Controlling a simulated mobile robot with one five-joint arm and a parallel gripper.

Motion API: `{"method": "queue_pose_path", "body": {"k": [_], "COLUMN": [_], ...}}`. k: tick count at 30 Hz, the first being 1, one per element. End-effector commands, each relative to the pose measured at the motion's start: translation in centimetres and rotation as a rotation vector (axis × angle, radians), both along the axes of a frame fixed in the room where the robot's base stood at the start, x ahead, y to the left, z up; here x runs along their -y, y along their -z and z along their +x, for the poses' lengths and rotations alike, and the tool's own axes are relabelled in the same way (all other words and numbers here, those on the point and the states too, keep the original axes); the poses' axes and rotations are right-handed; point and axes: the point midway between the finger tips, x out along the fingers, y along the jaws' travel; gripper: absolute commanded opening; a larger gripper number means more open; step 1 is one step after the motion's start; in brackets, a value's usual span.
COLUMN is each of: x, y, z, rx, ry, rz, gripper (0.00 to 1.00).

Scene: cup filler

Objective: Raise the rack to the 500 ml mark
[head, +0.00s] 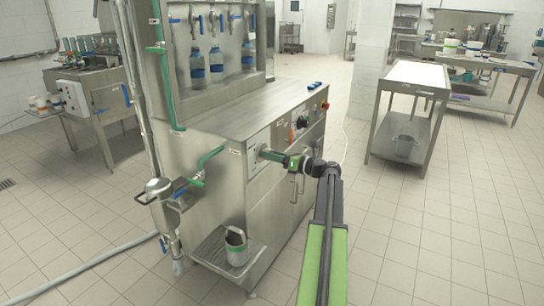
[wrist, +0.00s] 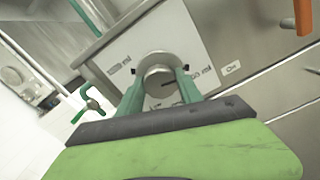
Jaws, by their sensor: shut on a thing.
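A round grey knob (wrist: 160,75) sits on a steel panel (wrist: 190,40) with printed volume marks on either side. A dark line on the knob points toward the right-hand mark, which ends in "ml" and is partly covered by a finger. The left mark also ends in "ml" but is too blurred to read. My gripper (wrist: 160,82) has its green fingers closed on both sides of the knob; in the head view my gripper (head: 274,157) is at the machine's front left. A rack of nozzles (head: 210,14) with several bottles (head: 216,60) below is in the machine's upper frame.
An orange handle (wrist: 303,15) is at the upper right of the wrist view. A green valve pipe (head: 208,158) stands left of my gripper. A pail (head: 236,247) sits on a low shelf. Open tiled floor (head: 430,240) lies to the right, before a steel table (head: 416,77).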

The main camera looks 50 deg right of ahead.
Motion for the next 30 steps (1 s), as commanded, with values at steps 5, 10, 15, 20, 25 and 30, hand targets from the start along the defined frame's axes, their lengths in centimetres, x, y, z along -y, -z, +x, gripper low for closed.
{"method": "queue_pose_path", "body": {"k": [5,10,15,20,25,30], "x": [-0.06,-0.06,-0.06,-0.07,-0.08,-0.06], "y": [0.11,0.12,0.12,0.12,0.12,0.08], "z": [-0.08,-0.07,-0.06,-0.05,-0.05,-0.02], "rx": [-0.022,-0.031,-0.035,-0.035,-0.035,-0.034], "ry": [-0.002,-0.002,-0.002,-0.002,-0.002,-0.002], "rz": [0.073,0.112,0.127,0.128,0.127,0.128], "gripper": [0.02,0.02,0.02,0.02,0.02,0.63]}}
